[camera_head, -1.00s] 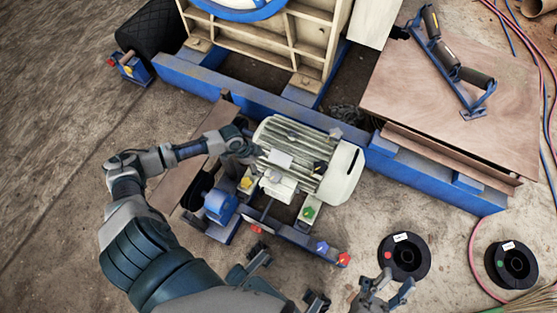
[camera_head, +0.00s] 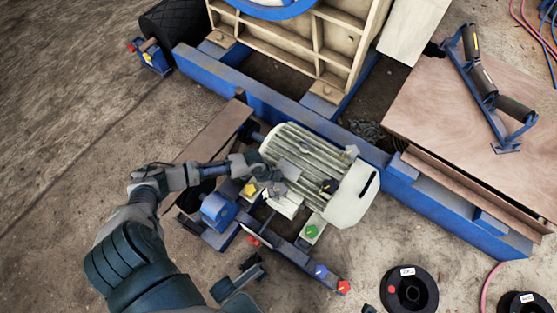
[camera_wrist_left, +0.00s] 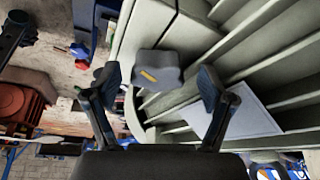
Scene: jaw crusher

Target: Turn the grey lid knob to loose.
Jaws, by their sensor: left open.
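The grey lid knob (camera_wrist_left: 158,70) is a lobed knob with a yellow-orange stripe. In the left wrist view it sits between and beyond the two fingertips of my left gripper (camera_wrist_left: 169,90), with a gap on each side. My left gripper is open and holds nothing. In the head view the gripper (camera_head: 262,172) is over the near left side of the pale finned motor (camera_head: 315,165). There the grey knob (camera_head: 279,188) shows small beside the fingers, partly hard to tell from them. My right gripper is not visible in either current view.
Other knobs stand close by: yellow (camera_head: 249,189), black (camera_head: 329,186), green (camera_head: 312,231), blue (camera_head: 321,271), red (camera_head: 344,287) and another grey one (camera_head: 351,151). A blue beam (camera_head: 290,110) runs behind the motor. A black spool (camera_head: 408,288) lies at the lower right.

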